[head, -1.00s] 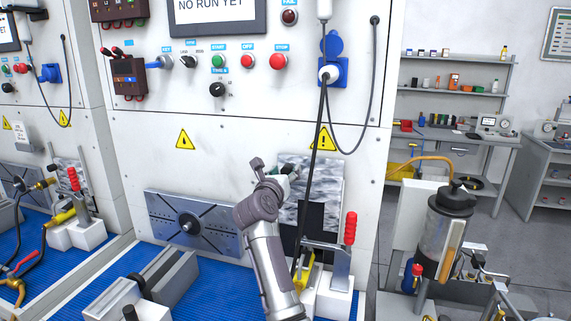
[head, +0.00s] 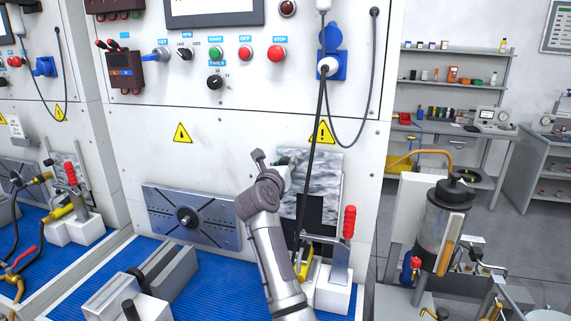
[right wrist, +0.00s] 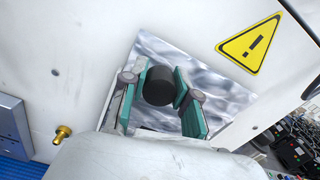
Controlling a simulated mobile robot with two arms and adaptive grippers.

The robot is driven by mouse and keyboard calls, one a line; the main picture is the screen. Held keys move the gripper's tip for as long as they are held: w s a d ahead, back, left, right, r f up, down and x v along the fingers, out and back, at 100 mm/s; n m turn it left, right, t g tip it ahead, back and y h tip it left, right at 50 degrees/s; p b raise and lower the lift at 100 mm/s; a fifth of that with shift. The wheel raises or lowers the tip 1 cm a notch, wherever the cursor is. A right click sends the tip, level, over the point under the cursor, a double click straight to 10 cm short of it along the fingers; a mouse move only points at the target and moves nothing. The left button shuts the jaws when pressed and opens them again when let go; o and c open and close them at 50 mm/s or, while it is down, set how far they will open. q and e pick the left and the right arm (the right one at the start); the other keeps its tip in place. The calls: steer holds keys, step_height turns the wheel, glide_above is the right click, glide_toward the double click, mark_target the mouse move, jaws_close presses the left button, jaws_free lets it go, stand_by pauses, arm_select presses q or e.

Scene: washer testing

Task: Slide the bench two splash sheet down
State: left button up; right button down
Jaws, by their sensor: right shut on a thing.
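The splash sheet (head: 318,172) is a shiny, mottled grey panel low on the white bench front, below a yellow warning triangle. A dark opening (head: 318,210) shows beneath its lower edge. In the right wrist view the sheet (right wrist: 218,92) fills the middle and carries a round black knob (right wrist: 158,85). My right gripper (head: 284,168) is at the sheet's left side in the head view. Its green-padded fingers (right wrist: 160,95) are shut on the knob, one on each side. My wrist hides part of the sheet. My left gripper is not in view.
A red-handled clamp (head: 349,222) stands just right of the opening. A black cable (head: 311,150) hangs in front of the sheet. A slotted metal plate (head: 190,217) is at left, above the blue mat (head: 205,275). A pump unit (head: 441,225) stands at right.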

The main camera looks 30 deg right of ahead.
mark_target(289, 197)
step_height(289, 197, down, 12)
steer(key=b, duration=0.8)
steer(key=shift+r, duration=0.2)
steer(key=shift+f, duration=0.5)
steer(key=c, duration=0.8)
jaws_free()
steer(key=shift+c, duration=0.2)
steer(key=shift+r, duration=0.15)
step_height(289, 197, up, 10)
steer(key=shift+f, duration=0.15)
